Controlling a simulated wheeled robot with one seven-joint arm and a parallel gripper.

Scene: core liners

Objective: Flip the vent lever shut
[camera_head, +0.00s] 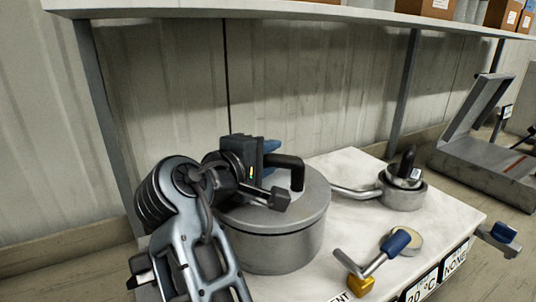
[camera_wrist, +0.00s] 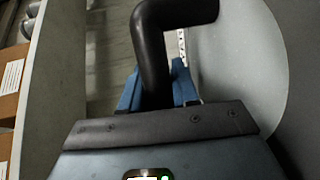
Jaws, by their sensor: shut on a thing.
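My gripper (camera_head: 272,152) is shut on the black bent handle (camera_head: 293,172) on the lid of a large grey round pot (camera_head: 275,240). In the wrist view, its blue fingers (camera_wrist: 158,92) close around the same black handle (camera_wrist: 152,45). The lid appears to sit on the pot. A lever with a blue grip (camera_head: 396,243) and a metal rod lies near the table's front edge, beside a yellow block (camera_head: 360,284). A partly hidden label ending in "ENT" is below it, so this may be the vent lever. My gripper is apart from it.
A small grey pot (camera_head: 402,195) with a black upright piece stands on the white table (camera_head: 340,232). A pale round disc (camera_head: 405,240) lies behind the blue grip. A shelf (camera_head: 300,12) with boxes hangs above. A grey open-lidded unit (camera_head: 485,160) is at right.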

